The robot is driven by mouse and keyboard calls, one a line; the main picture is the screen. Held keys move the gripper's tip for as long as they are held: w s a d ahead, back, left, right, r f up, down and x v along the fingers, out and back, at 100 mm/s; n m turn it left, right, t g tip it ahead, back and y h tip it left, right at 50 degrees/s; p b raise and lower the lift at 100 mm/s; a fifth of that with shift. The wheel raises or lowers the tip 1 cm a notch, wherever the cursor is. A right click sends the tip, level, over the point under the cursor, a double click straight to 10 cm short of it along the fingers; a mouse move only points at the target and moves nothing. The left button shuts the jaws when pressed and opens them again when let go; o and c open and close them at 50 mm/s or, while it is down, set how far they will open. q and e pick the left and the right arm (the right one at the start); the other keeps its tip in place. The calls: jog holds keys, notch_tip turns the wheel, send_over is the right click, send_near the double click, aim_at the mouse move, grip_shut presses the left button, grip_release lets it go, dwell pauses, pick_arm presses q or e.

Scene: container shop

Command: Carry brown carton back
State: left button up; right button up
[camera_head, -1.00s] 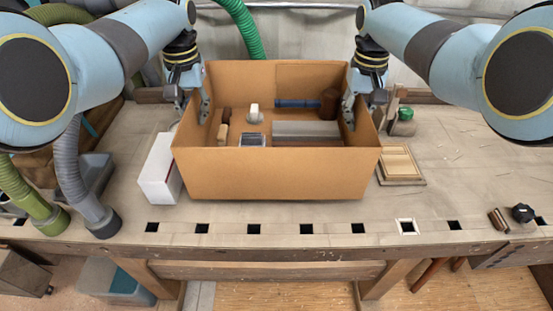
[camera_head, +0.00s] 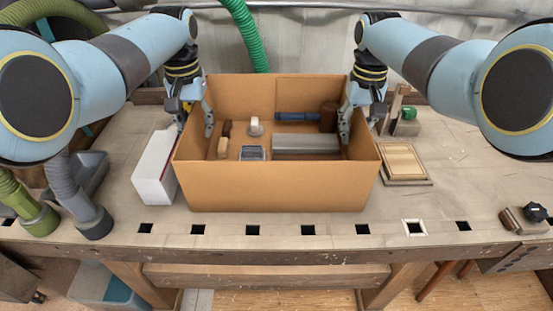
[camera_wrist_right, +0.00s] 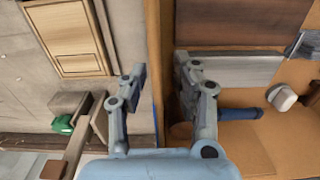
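The brown carton (camera_head: 275,188), open at the top, is upright at the front middle of the workbench. My left gripper (camera_head: 194,122) straddles the rim of its left wall, one finger inside and one outside. My right gripper (camera_head: 359,124) straddles the right wall the same way. The outer fingers are partly hidden in the head view. I cannot tell whether the carton's bottom touches the bench.
Inside the carton are a grey block (camera_head: 305,144), a blue cylinder (camera_head: 297,116) and several small things. A white box (camera_head: 153,172) stands close to the carton's left side. A wooden frame (camera_head: 404,162) lies at the right. The bench (camera_head: 460,190) is mostly clear further right.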

pick_arm(q)
notch_tip(320, 180, up, 11)
jog(key=shift+f, duration=0.1)
jog(key=shift+r, duration=0.55)
pick_arm(e)
jog(key=shift+r, duration=0.1)
notch_tip(320, 180, up, 12)
jog(key=shift+f, duration=0.15)
